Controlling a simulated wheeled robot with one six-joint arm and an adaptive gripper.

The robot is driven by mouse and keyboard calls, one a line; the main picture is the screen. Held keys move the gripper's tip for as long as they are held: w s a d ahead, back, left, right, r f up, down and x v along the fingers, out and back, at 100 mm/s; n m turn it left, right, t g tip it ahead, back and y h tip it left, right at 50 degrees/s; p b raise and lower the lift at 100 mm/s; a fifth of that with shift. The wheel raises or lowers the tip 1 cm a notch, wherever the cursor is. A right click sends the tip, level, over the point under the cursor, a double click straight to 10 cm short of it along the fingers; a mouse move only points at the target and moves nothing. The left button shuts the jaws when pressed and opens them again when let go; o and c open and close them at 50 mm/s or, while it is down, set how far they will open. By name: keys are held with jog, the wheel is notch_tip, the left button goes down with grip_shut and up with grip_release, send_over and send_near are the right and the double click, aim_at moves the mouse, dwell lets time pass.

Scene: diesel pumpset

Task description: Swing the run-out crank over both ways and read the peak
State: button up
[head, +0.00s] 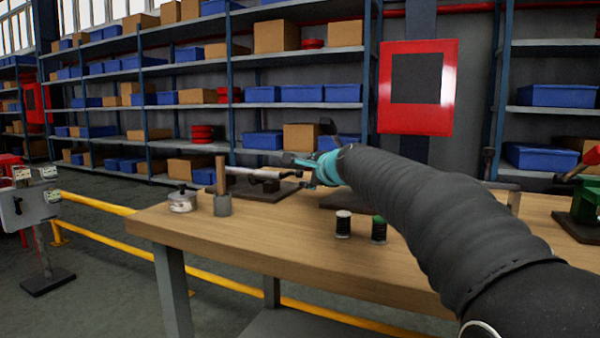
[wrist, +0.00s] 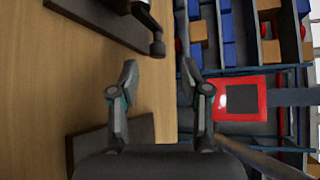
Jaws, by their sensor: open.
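A dark crank-like arm, which looks like the run-out crank (head: 263,175), sits over a dark flat base (head: 285,193) on the wooden bench. In the wrist view the crank (wrist: 145,17) shows at the top, its rounded end (wrist: 157,48) pointing down over the bench edge side. My gripper (head: 300,163) is at the right end of this fixture in the head view and partly covers it. In the wrist view my gripper (wrist: 159,68) has its two fingers spread wide with nothing between them. The crank's end lies beyond the fingertips, apart from them. No peak reading is legible.
The bench (head: 185,225) also holds a round metal pot (head: 182,200), an upright brown rod in a grey cup (head: 222,190), and two small spools (head: 343,224). A second dark plate (wrist: 112,143) lies near my gripper. Shelves and a red-framed panel (head: 447,90) stand behind.

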aim_at(301, 173)
jog(key=shift+p+x, duration=0.4)
jog(key=shift+x, duration=2.65)
